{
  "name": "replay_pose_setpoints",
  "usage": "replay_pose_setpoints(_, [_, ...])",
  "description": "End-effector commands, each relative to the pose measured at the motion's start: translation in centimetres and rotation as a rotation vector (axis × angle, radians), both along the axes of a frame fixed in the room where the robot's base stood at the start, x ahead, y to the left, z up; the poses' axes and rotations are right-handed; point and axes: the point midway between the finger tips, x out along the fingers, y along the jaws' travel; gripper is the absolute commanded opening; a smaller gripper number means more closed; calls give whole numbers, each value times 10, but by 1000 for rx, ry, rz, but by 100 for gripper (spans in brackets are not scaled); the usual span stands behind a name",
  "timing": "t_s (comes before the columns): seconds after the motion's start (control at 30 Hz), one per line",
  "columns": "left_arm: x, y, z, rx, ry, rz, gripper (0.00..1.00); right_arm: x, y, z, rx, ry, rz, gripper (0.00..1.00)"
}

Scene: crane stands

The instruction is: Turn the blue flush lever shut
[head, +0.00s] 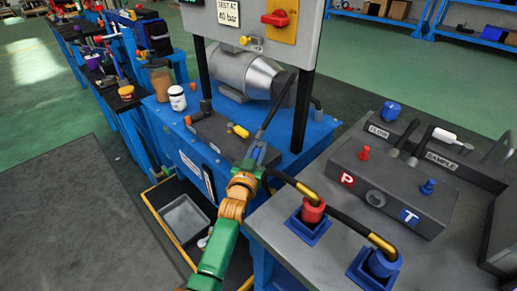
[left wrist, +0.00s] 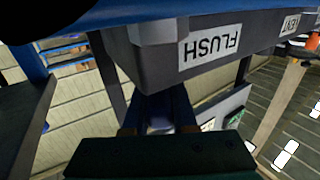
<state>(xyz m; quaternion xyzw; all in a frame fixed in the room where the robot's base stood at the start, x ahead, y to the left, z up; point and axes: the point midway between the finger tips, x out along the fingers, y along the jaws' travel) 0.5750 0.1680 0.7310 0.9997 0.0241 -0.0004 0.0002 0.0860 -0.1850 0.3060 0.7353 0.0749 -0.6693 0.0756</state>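My left gripper (head: 258,152) reaches to the front of the grey valve block (head: 213,132) on the blue bench. In the left wrist view the upside-down FLUSH label (left wrist: 209,48) is on a grey block face just beyond the fingers. The two fingers (left wrist: 159,112) are apart, with a small bluish piece (left wrist: 160,124) between them. It may be the blue flush lever; I cannot tell whether the fingers touch it. The lever's angle is hidden by the gripper in the head view. My right gripper is not in view.
A yellow-tipped handle (head: 240,131) is on the block close to my gripper. A black upright (head: 302,110) and a grey motor (head: 245,75) stand behind. Hoses cross to the right bench with its P and T ports. A grey tray (head: 185,219) lies below left.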

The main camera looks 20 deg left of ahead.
Motion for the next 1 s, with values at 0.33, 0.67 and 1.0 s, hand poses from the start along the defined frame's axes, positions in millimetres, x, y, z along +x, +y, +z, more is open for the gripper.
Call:
replay_pose_setpoints(0.33, [0,0,0,0,-1,0,55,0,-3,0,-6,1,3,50])
replay_pose_setpoints(0.67, [-41,-2,2,0,1,0,55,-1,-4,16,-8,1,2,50])
replay_pose_setpoints(1.0, [-71,-4,0,0,0,-1,55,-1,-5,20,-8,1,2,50])
